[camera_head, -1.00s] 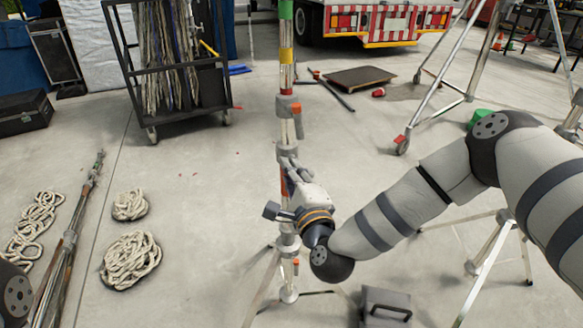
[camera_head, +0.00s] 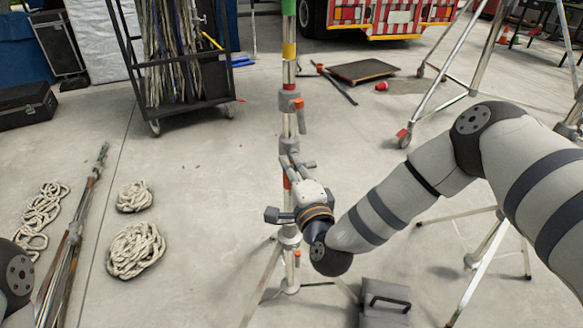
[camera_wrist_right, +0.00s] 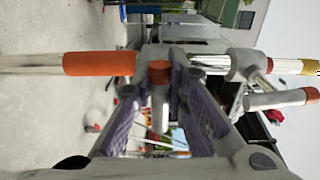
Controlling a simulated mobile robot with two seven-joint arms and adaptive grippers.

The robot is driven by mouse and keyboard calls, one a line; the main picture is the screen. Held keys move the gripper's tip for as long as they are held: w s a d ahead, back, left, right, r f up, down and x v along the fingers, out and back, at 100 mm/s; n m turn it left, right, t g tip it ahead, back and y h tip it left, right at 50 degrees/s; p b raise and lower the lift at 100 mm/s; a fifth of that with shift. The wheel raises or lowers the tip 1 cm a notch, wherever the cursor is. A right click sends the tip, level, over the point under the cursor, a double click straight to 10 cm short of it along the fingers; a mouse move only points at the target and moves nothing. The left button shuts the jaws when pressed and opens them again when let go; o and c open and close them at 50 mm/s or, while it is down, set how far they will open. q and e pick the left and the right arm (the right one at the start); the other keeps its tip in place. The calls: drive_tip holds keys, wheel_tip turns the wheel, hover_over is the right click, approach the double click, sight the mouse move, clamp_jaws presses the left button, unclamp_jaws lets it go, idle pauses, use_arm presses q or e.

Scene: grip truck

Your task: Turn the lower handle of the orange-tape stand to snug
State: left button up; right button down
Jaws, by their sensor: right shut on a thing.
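The stand with orange tape (camera_head: 289,70) is upright in the middle of the head view, with green, yellow and red bands above. In the right wrist view its pole lies sideways, with the orange tape (camera_wrist_right: 98,63) at left. The lower handle (camera_wrist_right: 159,73), a short grey rod with an orange end, sits between my right fingers. My right gripper (camera_head: 297,168) is shut on it; the gripper hides this handle in the head view. An upper handle with an orange tip (camera_head: 299,104) is higher on the pole. My left gripper is out of view.
A rope cart (camera_head: 186,105) stands behind left, and coiled ropes (camera_head: 135,250) lie on the floor at left. Another tripod stand (camera_head: 443,85) is at right. Bare floor lies left of the stand.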

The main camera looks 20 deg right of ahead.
drive_tip(key=c, duration=1.6)
unclamp_jaws()
drive_tip(key=s, duration=1.2)
drive_tip(key=shift+d, duration=0.1)
